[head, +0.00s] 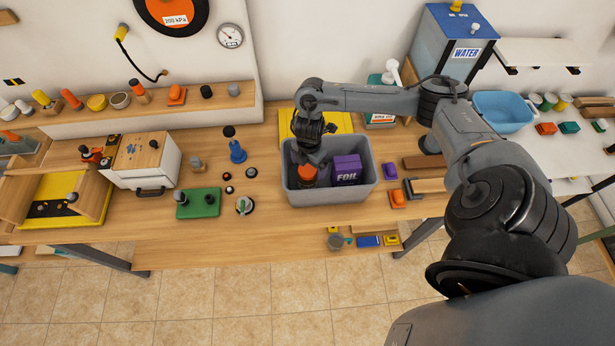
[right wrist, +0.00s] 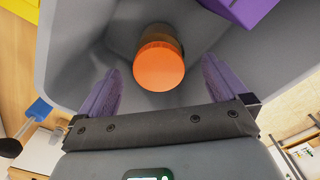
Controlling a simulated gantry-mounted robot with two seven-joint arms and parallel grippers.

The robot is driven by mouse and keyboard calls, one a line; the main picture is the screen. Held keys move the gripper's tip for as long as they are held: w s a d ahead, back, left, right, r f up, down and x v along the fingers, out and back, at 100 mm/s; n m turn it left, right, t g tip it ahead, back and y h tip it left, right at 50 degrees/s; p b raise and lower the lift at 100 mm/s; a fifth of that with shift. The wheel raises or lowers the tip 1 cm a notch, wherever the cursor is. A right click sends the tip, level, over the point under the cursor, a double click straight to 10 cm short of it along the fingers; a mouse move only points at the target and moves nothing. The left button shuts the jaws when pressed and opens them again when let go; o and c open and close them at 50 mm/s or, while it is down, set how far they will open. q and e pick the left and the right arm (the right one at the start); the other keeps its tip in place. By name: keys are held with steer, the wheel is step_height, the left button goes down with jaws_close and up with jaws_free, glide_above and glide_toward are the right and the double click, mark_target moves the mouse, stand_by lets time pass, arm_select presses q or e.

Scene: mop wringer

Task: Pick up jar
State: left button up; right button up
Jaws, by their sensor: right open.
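The jar, with an orange lid (head: 307,173), stands in a grey bin (head: 333,198) on the wooden bench. In the right wrist view the round orange lid (right wrist: 159,67) faces the camera, with a bit of dark brown body behind it. My right gripper (head: 308,160) reaches down into the bin over the jar. Its two purple fingers are open, one to each side of the lid in the wrist view, with gaps between. Most of the jar's body is hidden. My left gripper is not in view.
A purple FOIL box (head: 347,170) stands in the bin right of the jar; it also shows in the wrist view (right wrist: 240,8). The bin walls surround the gripper closely. A green block (head: 198,203) and small knobs lie left of the bin, orange and purple pieces right.

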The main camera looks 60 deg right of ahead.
mark_target(307, 169)
steer(key=shift+w+a+f+p, duration=0.1)
steer(key=shift+f+p, duration=0.2)
steer(key=shift+f, duration=1)
steer(key=shift+a+f+p, duration=0.1)
steer(key=shift+f+p, duration=0.15)
steer(key=shift+f, duration=1)
steer(key=shift+c, duration=0.2)
steer(key=c, duration=1.2)
